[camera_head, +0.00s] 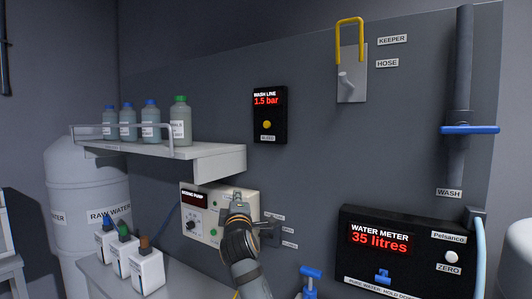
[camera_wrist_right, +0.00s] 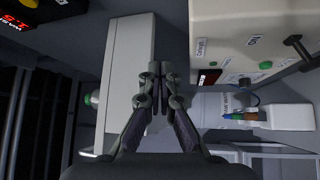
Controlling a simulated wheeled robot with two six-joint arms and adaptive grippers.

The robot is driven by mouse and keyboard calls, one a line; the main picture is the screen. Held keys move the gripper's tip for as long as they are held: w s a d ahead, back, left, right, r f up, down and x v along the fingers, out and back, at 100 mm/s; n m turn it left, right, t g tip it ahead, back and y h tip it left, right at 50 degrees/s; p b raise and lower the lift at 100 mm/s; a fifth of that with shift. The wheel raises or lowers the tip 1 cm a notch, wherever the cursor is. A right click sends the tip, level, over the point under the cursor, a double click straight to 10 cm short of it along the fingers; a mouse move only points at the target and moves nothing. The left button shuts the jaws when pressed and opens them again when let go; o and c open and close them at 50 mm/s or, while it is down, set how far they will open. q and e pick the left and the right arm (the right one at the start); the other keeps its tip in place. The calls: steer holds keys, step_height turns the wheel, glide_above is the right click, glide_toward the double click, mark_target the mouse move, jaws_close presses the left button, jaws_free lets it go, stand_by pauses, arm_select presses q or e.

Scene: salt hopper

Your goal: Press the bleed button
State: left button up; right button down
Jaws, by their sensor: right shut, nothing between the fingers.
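The bleed button (camera_head: 267,125) is a small round yellow button on the black wash line box (camera_head: 282,112), which hangs on the grey wall panel and reads 1.5 bar in red. A small label sits under the button. My right gripper (camera_head: 238,198) is shut and empty, below and left of the box, in front of the pump box; it does not touch the button. In the right wrist view, its closed fingertips (camera_wrist_right: 160,70) show at the centre. My left gripper is not in view.
A shelf (camera_head: 222,164) with several bottles juts out left of the wash line box. The cream pump box (camera_head: 200,208) is behind my right gripper. A water meter (camera_head: 425,247) reading 35 litres stands lower right.

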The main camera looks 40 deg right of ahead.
mark_target(267, 125)
step_height(267, 125, up, 21)
steer(key=s+d+n+t+h, duration=0.1)
steer(key=s+n+t+h, duration=0.1)
steer(key=t+h, duration=0.1)
steer(key=shift+s+d+h, duration=0.15)
steer(key=shift+h, duration=0.35)
steer(key=shift+f, duration=0.1)
steer(key=shift+w+d+p, duration=0.1)
steer(key=shift+w+d, duration=0.45)
steer(key=shift+d, duration=0.8)
steer(key=shift+w+d+p, duration=0.1)
steer(key=shift+w+d, duration=0.5)
steer(key=shift+d, duration=0.75)
steer(key=shift+w+d+p, duration=0.1)
steer(key=shift+w+d, duration=0.45)
steer(key=shift+d, duration=0.8)
steer(key=shift+d, duration=0.1)
steer(key=shift+w+d, duration=0.15)
steer(key=shift+d, duration=0.2)
